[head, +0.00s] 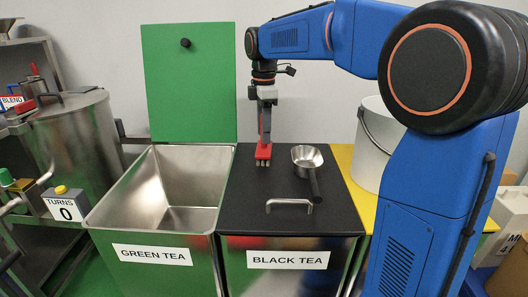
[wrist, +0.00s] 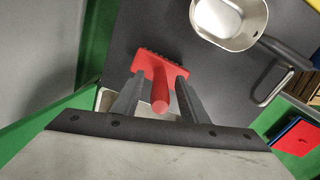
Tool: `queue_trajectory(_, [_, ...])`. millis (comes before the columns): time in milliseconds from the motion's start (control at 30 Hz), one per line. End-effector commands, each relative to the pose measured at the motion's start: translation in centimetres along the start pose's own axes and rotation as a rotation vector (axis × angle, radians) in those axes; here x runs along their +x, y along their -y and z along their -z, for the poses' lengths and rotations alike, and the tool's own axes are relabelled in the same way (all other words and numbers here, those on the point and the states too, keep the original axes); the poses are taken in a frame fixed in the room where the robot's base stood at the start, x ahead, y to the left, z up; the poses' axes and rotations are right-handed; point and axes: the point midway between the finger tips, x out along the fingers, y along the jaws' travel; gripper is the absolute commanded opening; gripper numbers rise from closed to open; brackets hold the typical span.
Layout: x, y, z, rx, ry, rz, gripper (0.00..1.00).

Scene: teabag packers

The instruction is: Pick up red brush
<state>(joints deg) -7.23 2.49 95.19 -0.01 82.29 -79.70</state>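The red brush (head: 263,152) rests on the black lid of the black tea bin, with its bristles toward the front in the head view. In the wrist view the brush (wrist: 160,62) lies straight ahead of my gripper, and its round handle points up toward the camera. My gripper (head: 264,138) reaches down over the brush from above. In the wrist view the two dark fingers of my gripper (wrist: 159,84) stand on either side of the handle, with a gap visible around it. Part of the handle is hidden behind a finger in the head view.
A metal scoop (head: 307,157) lies right of the brush on the black lid (head: 250,205), close to the lid handle (head: 289,203). The green tea bin (head: 150,215) stands open at left, its green lid (head: 188,80) upright. A white bucket (head: 378,145) stands at right.

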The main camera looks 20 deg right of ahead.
Motion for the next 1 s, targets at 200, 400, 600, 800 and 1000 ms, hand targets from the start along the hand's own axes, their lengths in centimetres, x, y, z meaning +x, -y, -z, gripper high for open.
queue_trajectory(200, [0.0, 0.0, 0.0, 0.000, 0.000, 0.000, 0.09])
queue_trajectory(400, [0.0, 0.0, 0.0, 0.000, 0.000, 0.000, 0.00])
queue_trajectory(600, [-0.4, 0.0, 0.0, 0.000, 0.000, -0.001, 0.00])
queue_trajectory(800, [-3.0, -0.1, 0.0, 0.000, 0.000, -0.002, 0.00])
queue_trajectory(1000, [-6.7, -0.1, 0.0, 0.000, 0.000, -0.003, 0.00])
